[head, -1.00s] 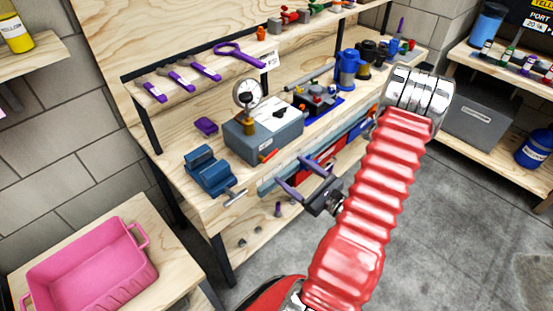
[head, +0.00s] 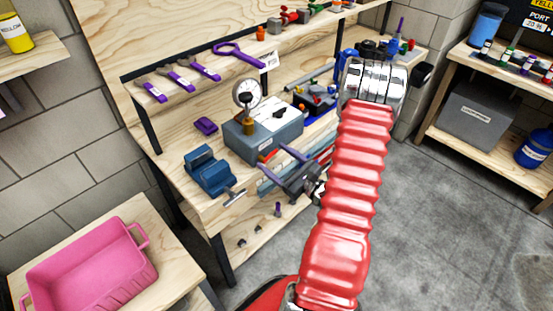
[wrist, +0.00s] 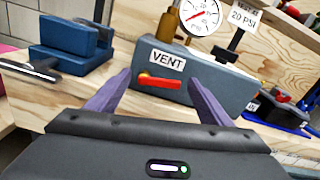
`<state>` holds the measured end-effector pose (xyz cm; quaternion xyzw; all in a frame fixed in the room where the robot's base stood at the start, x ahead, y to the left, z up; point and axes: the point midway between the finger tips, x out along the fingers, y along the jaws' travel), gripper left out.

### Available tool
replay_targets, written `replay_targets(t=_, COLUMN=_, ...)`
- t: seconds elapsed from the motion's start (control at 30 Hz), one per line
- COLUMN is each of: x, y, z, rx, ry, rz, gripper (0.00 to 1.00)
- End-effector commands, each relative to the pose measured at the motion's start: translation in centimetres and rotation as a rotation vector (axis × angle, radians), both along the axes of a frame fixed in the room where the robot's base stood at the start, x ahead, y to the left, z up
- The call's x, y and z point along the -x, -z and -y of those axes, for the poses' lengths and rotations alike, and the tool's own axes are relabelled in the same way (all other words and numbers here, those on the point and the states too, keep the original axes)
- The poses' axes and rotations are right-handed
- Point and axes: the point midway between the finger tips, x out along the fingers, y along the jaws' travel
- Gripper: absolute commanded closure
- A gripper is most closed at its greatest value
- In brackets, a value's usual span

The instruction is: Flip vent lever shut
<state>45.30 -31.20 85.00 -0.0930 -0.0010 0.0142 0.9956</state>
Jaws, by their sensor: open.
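The red vent lever (wrist: 160,82) lies nearly level on the front face of a grey-blue box (wrist: 205,85), under a white VENT label (wrist: 166,60). A round gauge (wrist: 201,14) stands on the box. In the head view the box (head: 262,134) sits on the workbench, and the lever shows as a small orange-red bit (head: 267,156) low on its front. My gripper (head: 279,162) is open and empty in front of the box. In the wrist view its two purple fingers (wrist: 158,81) point at the box, one to each side of the lever; contact cannot be told.
A blue vise (head: 208,171) stands left of the box, and it also shows in the wrist view (wrist: 75,45). Blue and dark parts (head: 318,98) lie right of the box. A pink tray (head: 92,268) is at lower left. Open floor lies to the right.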

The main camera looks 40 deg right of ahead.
Motion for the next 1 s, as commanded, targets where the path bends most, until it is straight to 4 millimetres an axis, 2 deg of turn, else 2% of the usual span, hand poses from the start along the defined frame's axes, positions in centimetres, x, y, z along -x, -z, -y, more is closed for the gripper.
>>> replay_targets(t=0.1, x=0.01, y=0.00, z=0.00, rx=0.000, ry=0.000, rz=0.000, gripper=0.27)
replay_targets(t=0.7, x=0.03, y=-0.01, z=-0.02, rx=0.000, ry=-0.001, rz=0.000, gripper=0.68)
replay_targets(t=1.0, x=0.04, y=0.21, z=0.05, rx=-0.081, ry=-0.001, rz=-0.002, gripper=0.68)
